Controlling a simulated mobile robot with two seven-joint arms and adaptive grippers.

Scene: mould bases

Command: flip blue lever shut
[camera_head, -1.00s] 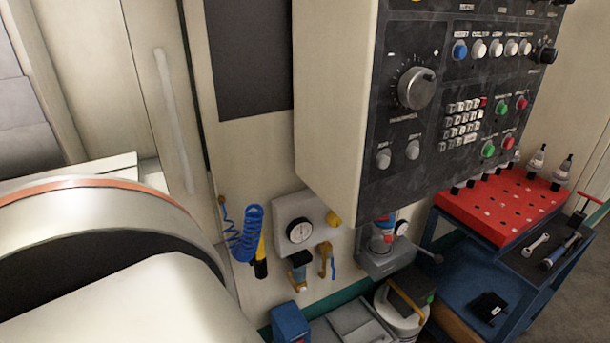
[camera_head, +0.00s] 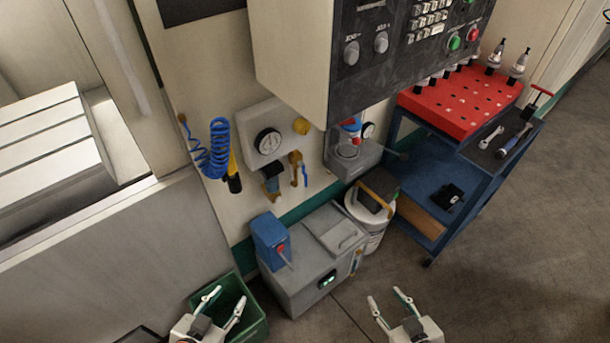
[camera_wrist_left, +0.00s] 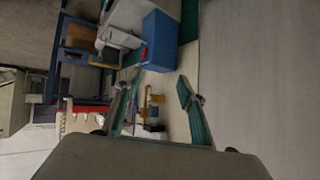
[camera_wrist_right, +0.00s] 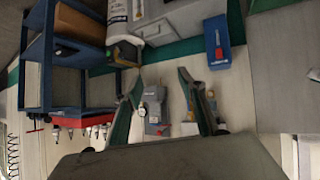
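The blue lever (camera_head: 305,176) is small and sits on a brass valve (camera_head: 295,160) on the cream machine panel. It points roughly downward beside the valve body. My left gripper (camera_head: 228,296) is open and empty over a green bin, low in the head view and well below the valve. My right gripper (camera_head: 384,295) is open and empty above the floor, below and right of the valve. Both grippers are apart from the lever. In the left wrist view small brass fittings (camera_wrist_left: 148,100) show between the open fingers, too small to tell the lever there.
A grey tank unit (camera_head: 300,290) with a blue box (camera_head: 268,238) stands below. A control box (camera_head: 290,60) overhangs above. A blue cart (camera_head: 425,175) is at right; floor in front is clear.

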